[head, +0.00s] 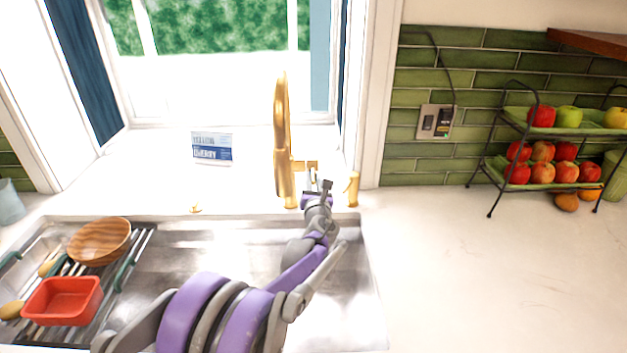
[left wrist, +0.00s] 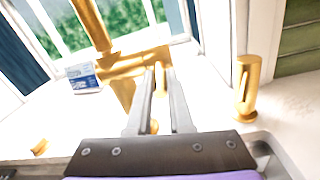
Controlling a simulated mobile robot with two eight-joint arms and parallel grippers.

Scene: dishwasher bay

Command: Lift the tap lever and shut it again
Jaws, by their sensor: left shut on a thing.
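The gold tap (head: 281,140) stands behind the sink, with a tall curved spout. Its lever (head: 308,165) sticks out sideways to the right from the body, and it also shows in the left wrist view (left wrist: 137,62). My left gripper (head: 322,184) is at the right end of the lever. In the left wrist view its two fingers (left wrist: 160,70) are close together and shut on the lever, whose end they partly hide. My right gripper is not in view.
A gold dispenser (head: 352,189) stands just right of my left gripper. The sink (head: 345,290) holds a rack with a wooden bowl (head: 100,241) and a red tub (head: 62,300). A blue-white box (head: 211,147) stands by the window. A fruit stand (head: 550,150) is far right.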

